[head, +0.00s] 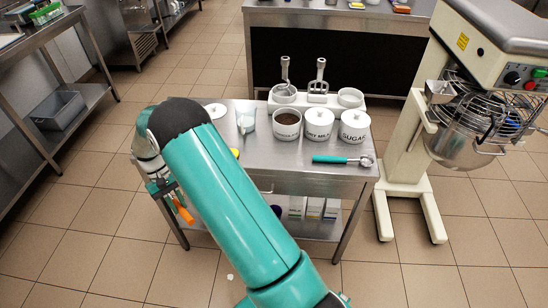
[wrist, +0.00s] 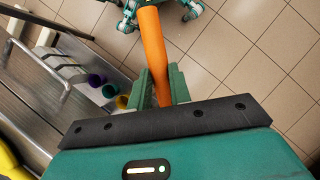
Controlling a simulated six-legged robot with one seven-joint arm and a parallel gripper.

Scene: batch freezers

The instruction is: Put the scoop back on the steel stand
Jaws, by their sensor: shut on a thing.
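My gripper (head: 165,188) is at the left side of a small steel table-like stand (head: 220,150), out past its edge and over the floor. In the wrist view its two green fingers (wrist: 160,85) are shut on an orange handle (wrist: 152,40). The handle also shows below my gripper in the head view (head: 183,211). What is at its far end cannot be made out. A scoop with a teal handle (head: 328,159) and a metal bowl lies on the stand's top, near the front right edge.
On the stand are a chocolate tub (head: 287,128), a lidded white tub (head: 319,126), a sugar tub (head: 354,128) and a rack (head: 318,98) with upright metal tools. A mixer (head: 480,80) stands at the right. Floor lies open at front right.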

